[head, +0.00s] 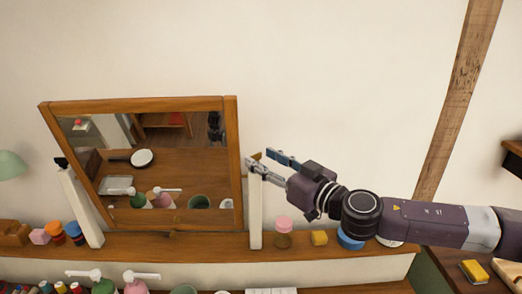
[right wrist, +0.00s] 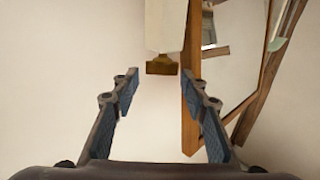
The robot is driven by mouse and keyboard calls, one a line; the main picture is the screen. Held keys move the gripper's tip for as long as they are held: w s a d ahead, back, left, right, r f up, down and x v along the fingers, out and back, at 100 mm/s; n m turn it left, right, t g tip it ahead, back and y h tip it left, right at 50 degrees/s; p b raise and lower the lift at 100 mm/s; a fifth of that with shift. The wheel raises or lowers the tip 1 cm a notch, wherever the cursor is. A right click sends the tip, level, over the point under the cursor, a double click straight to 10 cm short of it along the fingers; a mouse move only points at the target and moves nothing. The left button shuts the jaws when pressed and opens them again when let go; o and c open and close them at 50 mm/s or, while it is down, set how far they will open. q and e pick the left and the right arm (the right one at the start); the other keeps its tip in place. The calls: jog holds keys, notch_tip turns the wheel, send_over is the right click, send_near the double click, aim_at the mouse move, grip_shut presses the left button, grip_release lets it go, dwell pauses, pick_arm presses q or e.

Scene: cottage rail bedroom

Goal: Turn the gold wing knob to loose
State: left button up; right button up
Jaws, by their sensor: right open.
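The gold wing knob (head: 257,156) is a small gold piece at the top of the right white post (head: 255,210), beside the wood-framed mirror (head: 237,150). In the head view my right gripper's fingers partly cover it. In the right wrist view the gold knob (right wrist: 162,66) shows at the end of the white post, between and just beyond the fingertips. My right gripper (head: 259,160) is open around the line to the knob, with nothing held; both blue-padded fingers show in the right wrist view (right wrist: 160,85). My left gripper is not in view.
A dark knob (head: 61,162) tops the left white post (head: 80,207). The wooden shelf (head: 205,245) below holds a pink-topped jar (head: 283,225), a yellow block (head: 319,238) and a blue round item (head: 350,241). The wall behind is bare; a timber beam (head: 460,95) stands right.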

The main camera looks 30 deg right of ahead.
jog(key=shift+w+a+p, duration=0.25)
jog(key=shift+w+p, duration=0.05)
jog(key=shift+w, duration=0.3)
